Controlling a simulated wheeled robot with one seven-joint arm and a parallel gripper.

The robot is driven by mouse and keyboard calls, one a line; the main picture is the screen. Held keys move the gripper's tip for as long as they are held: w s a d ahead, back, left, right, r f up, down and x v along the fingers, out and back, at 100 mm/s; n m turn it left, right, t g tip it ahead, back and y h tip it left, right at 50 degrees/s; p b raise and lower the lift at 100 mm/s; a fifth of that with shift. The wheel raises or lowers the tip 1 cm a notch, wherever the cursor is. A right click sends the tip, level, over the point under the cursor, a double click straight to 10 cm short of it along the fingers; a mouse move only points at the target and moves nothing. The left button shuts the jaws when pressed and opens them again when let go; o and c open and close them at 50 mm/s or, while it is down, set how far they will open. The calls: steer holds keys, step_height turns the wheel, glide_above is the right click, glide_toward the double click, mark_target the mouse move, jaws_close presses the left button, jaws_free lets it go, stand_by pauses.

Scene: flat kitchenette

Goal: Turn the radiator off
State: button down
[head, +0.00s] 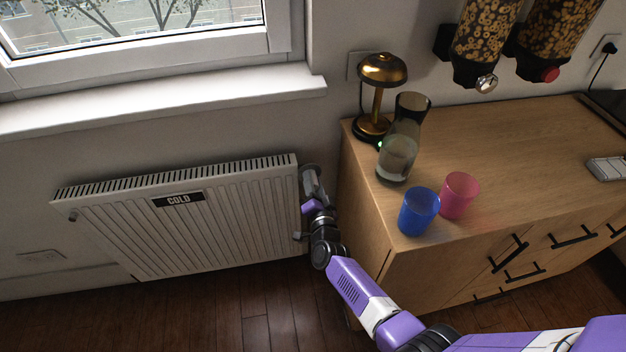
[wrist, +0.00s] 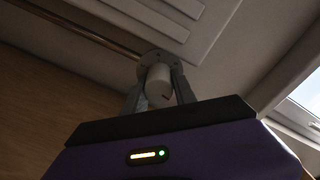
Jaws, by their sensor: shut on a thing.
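The white radiator (head: 215,222) hangs on the wall under the window in the head view, with a black label reading "COLD". Its valve knob (wrist: 158,86) is a pale cylinder in the wrist view, at the end of a pipe. My gripper (wrist: 160,98) is shut on the knob, one finger on each side of it. In the head view my gripper (head: 312,190) is at the radiator's right end, in the gap beside the cabinet.
A wooden cabinet (head: 370,235) stands close to the right of my arm. On it are a brass lamp (head: 378,98), a glass carafe (head: 398,155), a blue cup (head: 418,212) and a pink cup (head: 459,194). The windowsill (head: 170,98) juts out above the radiator. The floor in front is clear.

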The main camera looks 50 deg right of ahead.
steer(key=shift+a+n, duration=0.1)
steer(key=shift+n, duration=1)
steer(key=shift+f+p, duration=0.1)
steer(key=shift+p, duration=0.2)
steer(key=c, duration=1)
jaws_free()
steer(key=shift+p+v, duration=0.95)
steer(key=shift+v, duration=2.95)
